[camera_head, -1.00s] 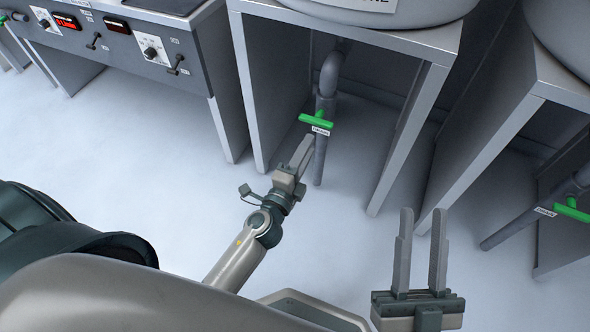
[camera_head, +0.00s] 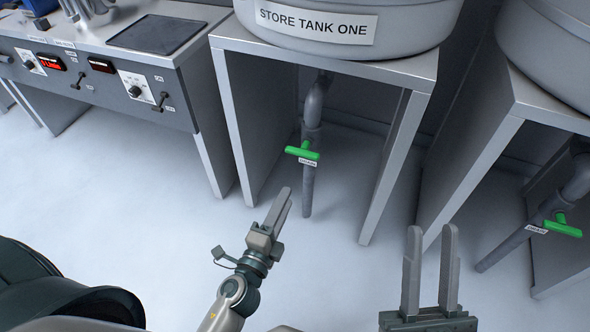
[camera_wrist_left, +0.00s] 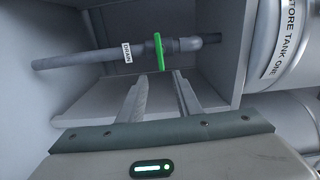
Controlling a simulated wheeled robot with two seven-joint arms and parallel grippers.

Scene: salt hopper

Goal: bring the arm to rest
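My left gripper (camera_head: 279,212) is over the floor in front of the tank stand, below and left of the green drain valve handle (camera_head: 302,153). In the left wrist view its two fingers (camera_wrist_left: 160,92) are apart with nothing between them. The green handle (camera_wrist_left: 159,52) shows beyond the fingertips there, with a gap I cannot measure. My right gripper (camera_head: 431,245) is at the lower right of the head view. Its two upright fingers are apart and empty.
A tank labelled STORE TANK ONE (camera_head: 345,28) sits on a grey stand (camera_head: 330,58). A second stand (camera_head: 535,98) at right has another green drain handle (camera_head: 562,225) beneath it. A control console (camera_head: 95,70) stands at left. The floor (camera_head: 150,225) between is clear.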

